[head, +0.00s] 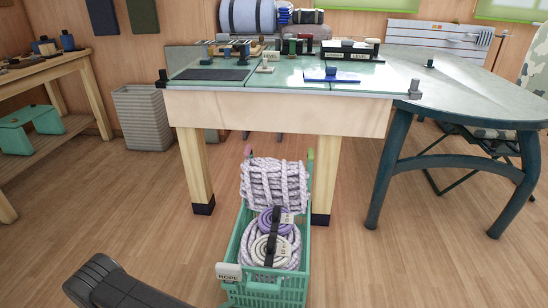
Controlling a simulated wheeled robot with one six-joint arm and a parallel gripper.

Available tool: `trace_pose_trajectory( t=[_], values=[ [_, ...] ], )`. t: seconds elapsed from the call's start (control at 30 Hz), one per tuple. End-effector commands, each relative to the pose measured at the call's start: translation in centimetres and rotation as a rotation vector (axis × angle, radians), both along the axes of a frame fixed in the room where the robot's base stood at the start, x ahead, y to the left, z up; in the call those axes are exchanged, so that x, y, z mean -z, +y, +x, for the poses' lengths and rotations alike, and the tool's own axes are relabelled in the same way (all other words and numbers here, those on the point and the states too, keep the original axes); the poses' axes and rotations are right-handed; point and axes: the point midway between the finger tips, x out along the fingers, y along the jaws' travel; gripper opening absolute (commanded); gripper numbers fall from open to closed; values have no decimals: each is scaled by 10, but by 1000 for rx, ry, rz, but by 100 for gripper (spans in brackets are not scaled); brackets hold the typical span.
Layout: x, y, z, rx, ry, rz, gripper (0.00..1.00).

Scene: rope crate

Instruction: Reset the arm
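A dark grey part of my arm shows at the bottom left of the head view. My gripper itself is not in view, so I cannot see its fingers or whether it holds anything. A green crate (233,244) with a rope label (229,272) on its near left corner stands on the floor in front of the workbench. A large bundle of pale rope (275,184) is at its far end. A purple coil (268,221) and a cream coil (262,252) lie nearer, with a black strap-like piece across them.
A workbench (280,108) with small tools and a blue tray on top stands behind the crate. A grey-topped table (470,82) is at the right and a ribbed grey bin (143,118) at the left. Wooden floor (400,270) is clear right of the crate.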

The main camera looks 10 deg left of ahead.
Motion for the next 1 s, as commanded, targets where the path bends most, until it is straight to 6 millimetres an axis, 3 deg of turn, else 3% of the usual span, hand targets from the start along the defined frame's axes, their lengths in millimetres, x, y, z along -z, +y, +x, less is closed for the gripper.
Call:
trace_pose_trajectory(
  t=[0.17, 1.0],
  values=[
    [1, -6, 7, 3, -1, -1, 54],
    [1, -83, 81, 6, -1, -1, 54]
  ],
)
